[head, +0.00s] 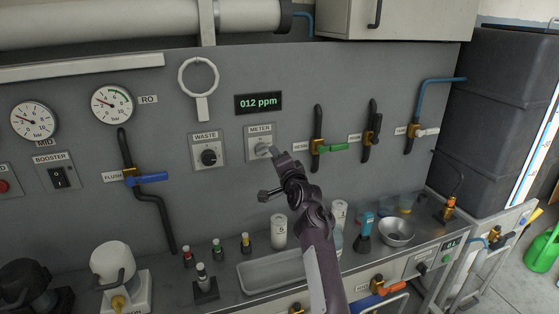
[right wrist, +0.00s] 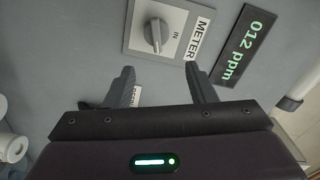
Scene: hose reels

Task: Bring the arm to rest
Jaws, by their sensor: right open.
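My right arm (head: 318,250) reaches up from the bottom of the head view toward the grey wall panel. Its gripper (head: 269,173) is in front of the panel, just below the METER selector (head: 263,149). In the right wrist view the two fingers (right wrist: 158,72) are spread with nothing between them. My left gripper is not in view.
The WASTE knob (head: 208,157) is left of the METER plate. Green (head: 333,148) and blue (head: 147,179) valve handles stick out from the panel. Below, the counter holds a tray (head: 262,282), white canisters (head: 279,231), small bottles and a metal bowl (head: 396,232).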

